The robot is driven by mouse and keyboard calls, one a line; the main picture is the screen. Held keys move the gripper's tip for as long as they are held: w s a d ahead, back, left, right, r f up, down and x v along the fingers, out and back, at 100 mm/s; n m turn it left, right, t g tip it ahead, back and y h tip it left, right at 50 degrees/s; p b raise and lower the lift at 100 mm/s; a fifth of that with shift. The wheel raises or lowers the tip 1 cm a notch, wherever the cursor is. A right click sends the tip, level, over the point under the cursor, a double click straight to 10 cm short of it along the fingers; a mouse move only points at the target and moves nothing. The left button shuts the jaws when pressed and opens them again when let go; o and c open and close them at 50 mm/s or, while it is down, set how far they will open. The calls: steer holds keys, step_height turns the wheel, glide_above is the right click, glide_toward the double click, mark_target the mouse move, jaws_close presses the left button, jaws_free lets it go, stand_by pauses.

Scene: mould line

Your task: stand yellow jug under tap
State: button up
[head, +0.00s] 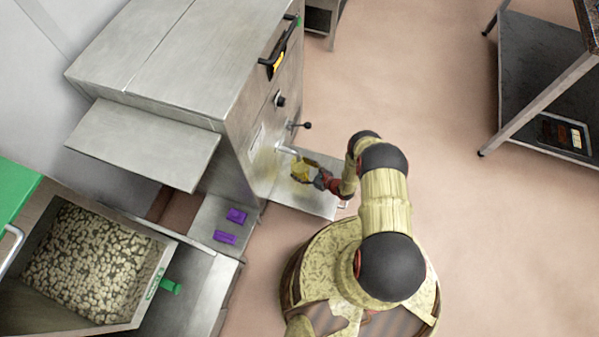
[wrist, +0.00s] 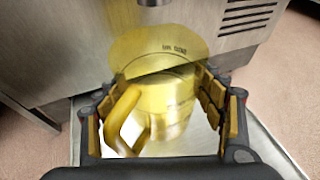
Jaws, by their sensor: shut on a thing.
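The yellow jug (head: 300,170) is in my gripper (head: 314,176) at the front of the steel machine, close to the tap (head: 288,150). In the wrist view the jug (wrist: 165,95) stands between the padded fingers of my gripper (wrist: 165,118), its handle towards the camera on the left. The fingers are shut on it. A metal spout end (wrist: 152,3) shows at the top edge, beyond the jug's rim. The jug looks upright above or on the steel shelf (head: 310,200); I cannot tell if it touches. Its contents cannot be made out.
The steel machine (head: 190,60) has a black-knobbed lever (head: 306,125) just above the tap. A bin of pale pieces (head: 85,262) stands at lower left. Open floor (head: 430,80) lies to the right, before a dark-shelved table (head: 545,80).

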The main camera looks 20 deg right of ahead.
mark_target(299, 171)
steer(key=shift+w+a, duration=0.35)
steer(key=shift+w, duration=0.15)
step_height(299, 171, down, 4)
steer(key=shift+s+r+b, duration=0.15)
steer(key=shift+b, duration=1.05)
steer(key=shift+r, duration=0.1)
steer(key=o, duration=1.2)
